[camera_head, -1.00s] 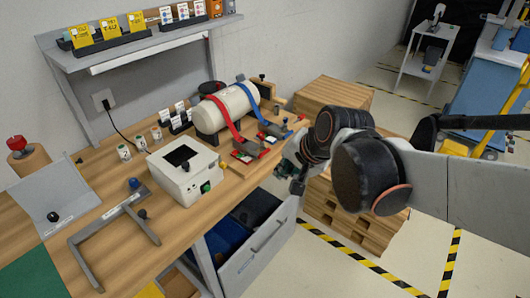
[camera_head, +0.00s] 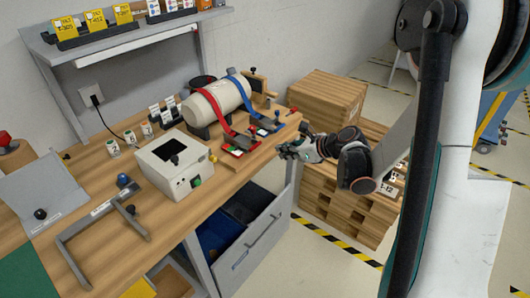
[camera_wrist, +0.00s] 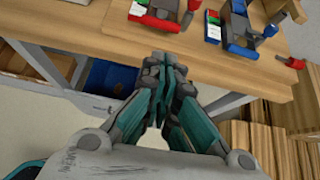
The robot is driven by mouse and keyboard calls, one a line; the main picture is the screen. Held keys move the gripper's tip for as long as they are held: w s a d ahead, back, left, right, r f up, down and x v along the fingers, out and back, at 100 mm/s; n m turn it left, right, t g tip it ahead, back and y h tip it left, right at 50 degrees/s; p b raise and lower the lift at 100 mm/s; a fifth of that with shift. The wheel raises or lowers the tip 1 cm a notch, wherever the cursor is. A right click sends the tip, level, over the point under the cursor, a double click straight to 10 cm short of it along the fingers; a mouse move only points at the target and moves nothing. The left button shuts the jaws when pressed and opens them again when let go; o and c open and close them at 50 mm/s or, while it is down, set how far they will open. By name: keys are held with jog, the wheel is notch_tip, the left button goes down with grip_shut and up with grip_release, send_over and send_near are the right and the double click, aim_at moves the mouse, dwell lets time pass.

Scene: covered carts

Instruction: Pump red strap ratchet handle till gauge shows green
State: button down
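A cream cylinder (camera_head: 204,108) lies on the wooden bench with a red strap (camera_head: 221,117) and a blue strap (camera_head: 246,100) over it. The red strap runs to a ratchet (camera_head: 240,145) near the bench's front edge. In the wrist view its red handle (camera_wrist: 158,21) lies low, just beyond my fingertips. A small gauge plate (camera_wrist: 137,9) sits beside it, partly cut off; its reading is unclear. The blue strap's ratchet (camera_wrist: 238,38) is to the right. My gripper (camera_head: 288,152) is in front of the bench edge, its fingers together and empty (camera_wrist: 167,62), apart from the handle.
A white box device (camera_head: 176,164) and a grey frame (camera_head: 105,222) stand left on the bench. An open drawer (camera_head: 252,238) juts out below. Wooden crates (camera_head: 325,100) stand behind and right of my gripper. Open floor lies in front of the drawer.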

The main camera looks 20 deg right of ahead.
jog(key=b+x, duration=0.3)
jog(key=x, duration=0.7)
jog(key=shift+w+d+f, duration=0.1)
jog(key=shift+d+f, duration=0.05)
jog(key=shift+r+p, duration=0.6)
jog(key=shift+p, duration=0.1)
